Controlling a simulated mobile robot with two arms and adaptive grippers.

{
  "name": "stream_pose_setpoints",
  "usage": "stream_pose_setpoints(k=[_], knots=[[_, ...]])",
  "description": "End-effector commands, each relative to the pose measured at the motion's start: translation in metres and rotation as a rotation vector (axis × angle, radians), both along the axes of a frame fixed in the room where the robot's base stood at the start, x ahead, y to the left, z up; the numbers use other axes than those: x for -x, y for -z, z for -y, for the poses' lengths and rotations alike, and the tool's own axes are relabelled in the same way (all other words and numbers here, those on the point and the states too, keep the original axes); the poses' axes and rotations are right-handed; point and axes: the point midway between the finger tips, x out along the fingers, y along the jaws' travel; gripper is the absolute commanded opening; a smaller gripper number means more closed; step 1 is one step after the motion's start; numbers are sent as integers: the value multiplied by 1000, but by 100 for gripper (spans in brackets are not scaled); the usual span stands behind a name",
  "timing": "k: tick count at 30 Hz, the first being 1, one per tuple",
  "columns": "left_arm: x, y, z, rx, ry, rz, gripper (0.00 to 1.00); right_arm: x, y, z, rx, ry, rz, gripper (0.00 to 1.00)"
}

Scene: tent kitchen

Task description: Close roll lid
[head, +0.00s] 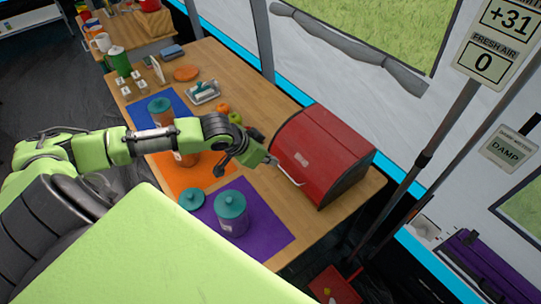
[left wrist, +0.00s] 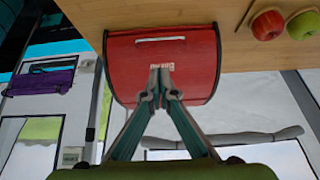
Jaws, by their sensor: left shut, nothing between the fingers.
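A red bread box (head: 325,152) with a curved roll lid stands at the right end of the wooden table. Its lid (left wrist: 195,65) covers the front, with a pale bar handle (left wrist: 160,40) low down near the tabletop. No open gap shows at the front. A light label sits on the lid. My left gripper (head: 270,160) is in front of the box, shut and empty. In the left wrist view its fingertips (left wrist: 160,72) are together before the lid; I cannot tell whether they touch it. My right gripper is out of view.
A red apple (left wrist: 267,25) and a green apple (left wrist: 304,25) lie beside the box. A teal-lidded canister (head: 232,215) stands on a purple mat (head: 268,220). An orange mat (head: 200,185) is under my left arm. The tent wall is behind the box.

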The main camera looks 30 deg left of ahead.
Motion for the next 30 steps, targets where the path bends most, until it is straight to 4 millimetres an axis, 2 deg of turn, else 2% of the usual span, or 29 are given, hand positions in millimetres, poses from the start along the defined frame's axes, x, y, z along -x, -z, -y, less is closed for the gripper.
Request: stream_pose_setpoints(k=[5,11,17,24,30], knots=[[-8,2,-2,-9,-15,-17,0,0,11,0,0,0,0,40],[-31,7,-3,-36,-49,-103,0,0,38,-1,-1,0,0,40],[-46,-1,4,-67,-45,-211,0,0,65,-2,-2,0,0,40],[-49,-21,12,-106,-12,-314,0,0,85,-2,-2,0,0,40],[-48,-28,15,-120,1,-347,0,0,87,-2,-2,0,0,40]])
